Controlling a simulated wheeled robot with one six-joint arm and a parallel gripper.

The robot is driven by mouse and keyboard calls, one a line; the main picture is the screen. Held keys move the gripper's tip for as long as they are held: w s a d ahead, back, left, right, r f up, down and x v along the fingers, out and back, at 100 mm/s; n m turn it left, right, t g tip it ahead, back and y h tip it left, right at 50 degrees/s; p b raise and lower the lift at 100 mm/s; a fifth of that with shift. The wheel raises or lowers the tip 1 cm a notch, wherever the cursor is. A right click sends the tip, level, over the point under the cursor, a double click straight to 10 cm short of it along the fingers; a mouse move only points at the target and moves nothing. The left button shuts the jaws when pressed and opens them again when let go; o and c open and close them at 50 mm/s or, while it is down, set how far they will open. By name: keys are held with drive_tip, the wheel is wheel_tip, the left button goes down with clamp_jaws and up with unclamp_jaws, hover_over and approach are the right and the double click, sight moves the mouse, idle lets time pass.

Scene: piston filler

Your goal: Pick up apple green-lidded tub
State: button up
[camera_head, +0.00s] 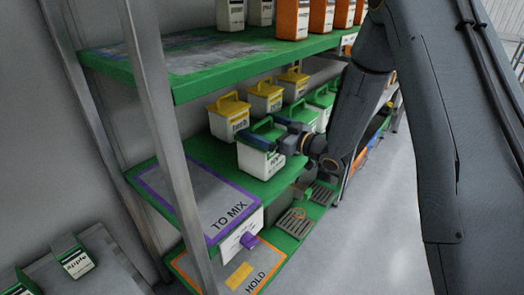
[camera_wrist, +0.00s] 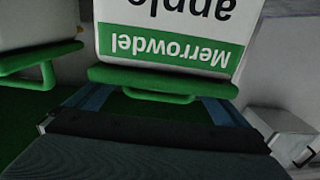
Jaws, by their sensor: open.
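The apple tub (camera_wrist: 168,28) is white with a green lid and handle. It appears upside down in the wrist view, its label reading "Merrowdel apple". In the head view the green-lidded tub (camera_head: 257,163) stands upright at the near front of the middle green shelf. My gripper (camera_wrist: 155,105) is open, with one blue-grey finger on each side of the handle, close to the lid. In the head view my gripper (camera_head: 268,142) is at the tub's lid and hides part of it. I cannot tell whether the fingers touch it.
Other green-lidded tubs (camera_head: 301,116) stand behind, and a row of yellow-lidded tubs (camera_head: 228,120) stands beside them. A green shelf board (camera_head: 190,88) is above. A metal post (camera_head: 167,125) stands at left. The "TO MIX" area (camera_head: 195,195) is empty.

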drive_tip(key=c, duration=1.9)
drive_tip(key=shift+r, duration=0.15)
drive_tip(key=shift+c, duration=0.5)
drive_tip(key=shift+r, duration=0.1)
